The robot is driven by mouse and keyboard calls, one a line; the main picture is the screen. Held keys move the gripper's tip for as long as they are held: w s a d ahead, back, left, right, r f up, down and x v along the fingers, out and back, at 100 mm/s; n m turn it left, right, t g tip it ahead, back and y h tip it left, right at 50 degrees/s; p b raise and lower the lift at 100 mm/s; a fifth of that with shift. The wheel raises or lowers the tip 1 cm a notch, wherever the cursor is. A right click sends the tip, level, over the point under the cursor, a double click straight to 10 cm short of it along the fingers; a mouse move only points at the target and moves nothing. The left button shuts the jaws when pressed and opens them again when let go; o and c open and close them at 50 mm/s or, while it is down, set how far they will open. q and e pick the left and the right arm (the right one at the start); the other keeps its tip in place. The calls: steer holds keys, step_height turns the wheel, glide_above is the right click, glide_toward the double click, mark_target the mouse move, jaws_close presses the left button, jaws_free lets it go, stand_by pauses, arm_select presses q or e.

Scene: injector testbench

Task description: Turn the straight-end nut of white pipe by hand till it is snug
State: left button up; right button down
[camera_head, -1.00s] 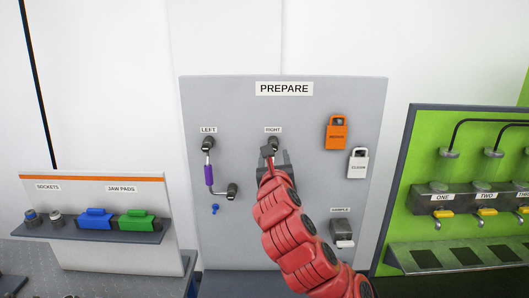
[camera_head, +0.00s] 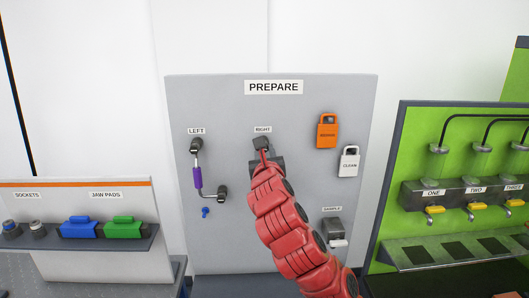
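My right arm, red, reaches up from the bottom right. My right gripper (camera_head: 264,158) is just below the dark fitting (camera_head: 262,143) under the RIGHT label on the grey panel. Its fingertips are seen from behind and small, so I cannot tell if they are shut on anything. No white pipe or nut can be made out there; the gripper and arm cover the area below the fitting. A pipe with a purple sleeve (camera_head: 197,178) runs between two dark fittings under the LEFT label. My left gripper is not in view.
An orange tag (camera_head: 327,131) and a white CLEAN tag (camera_head: 348,161) hang at the panel's right. A SAMPLE holder (camera_head: 333,230) is below them. A shelf with blue (camera_head: 79,229) and green (camera_head: 120,228) blocks stands left. A green test bench (camera_head: 430,160) stands right.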

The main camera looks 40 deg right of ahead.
stand_by(0.4)
steer(key=shift+f+m+b, duration=0.15)
steer(key=shift+m+b, duration=5.05)
steer(key=shift+m, duration=2.65)
steer(key=shift+f+m+b, duration=0.1)
steer(key=shift+m+b, duration=5.1)
steer(key=shift+m, duration=2.65)
steer(key=c, duration=0.6)
jaws_free()
steer(key=shift+r, duration=0.15)
steer(key=shift+c, duration=0.2)
